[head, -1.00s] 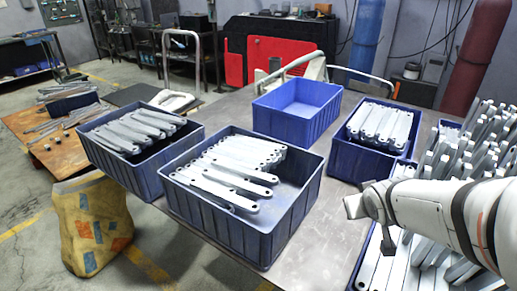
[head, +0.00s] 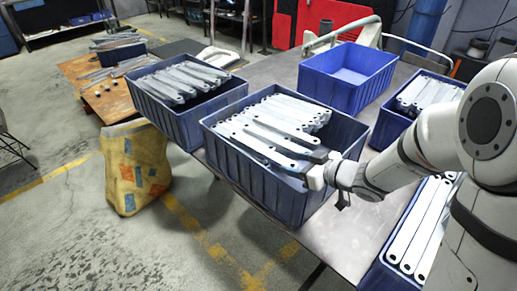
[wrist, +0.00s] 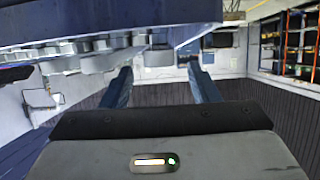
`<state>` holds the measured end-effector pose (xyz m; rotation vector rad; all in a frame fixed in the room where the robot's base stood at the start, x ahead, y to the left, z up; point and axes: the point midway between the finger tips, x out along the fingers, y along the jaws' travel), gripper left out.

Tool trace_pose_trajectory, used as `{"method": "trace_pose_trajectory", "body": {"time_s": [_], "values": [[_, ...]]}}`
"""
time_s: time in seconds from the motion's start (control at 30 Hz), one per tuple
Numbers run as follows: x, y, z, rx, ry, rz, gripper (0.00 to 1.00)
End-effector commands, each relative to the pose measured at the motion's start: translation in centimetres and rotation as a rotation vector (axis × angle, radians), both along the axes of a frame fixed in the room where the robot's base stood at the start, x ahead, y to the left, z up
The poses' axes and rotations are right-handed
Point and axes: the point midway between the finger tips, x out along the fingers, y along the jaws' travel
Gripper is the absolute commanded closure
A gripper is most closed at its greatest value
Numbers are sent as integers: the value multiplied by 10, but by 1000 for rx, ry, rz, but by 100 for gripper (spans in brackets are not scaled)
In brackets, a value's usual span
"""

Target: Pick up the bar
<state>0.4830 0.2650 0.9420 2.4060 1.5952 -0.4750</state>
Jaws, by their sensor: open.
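Several light grey metal bars with holed ends (head: 268,128) lie side by side in the middle blue bin (head: 262,185), mostly toward its left and back. My gripper (head: 318,172) is at the front right of this bin, close to the ends of the nearest bars. In the wrist view my gripper (wrist: 160,68) has its two dark fingers spread apart, with nothing seen held between them. A blurred row of grey bar ends (wrist: 90,46) shows beyond the fingers there. I cannot tell whether the fingers touch a bar.
Another blue bin of bars (head: 180,118) stands at the left, and an empty blue bin (head: 345,92) stands behind. More bars (head: 425,230) fill a bin at the lower right. A yellow bag (head: 135,170) is on the floor. Bare table (head: 350,235) shows in front.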

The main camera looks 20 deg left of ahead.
Motion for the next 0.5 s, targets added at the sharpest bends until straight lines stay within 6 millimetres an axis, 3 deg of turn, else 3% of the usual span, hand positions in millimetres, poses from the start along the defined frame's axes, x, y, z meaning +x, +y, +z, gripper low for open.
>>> {"method": "trace_pose_trajectory", "body": {"time_s": [0.2, 0.5], "values": [[14, 27, -14, -2, 0, 1, 45], [17, 32, -16, -2, 0, -2, 45]]}}
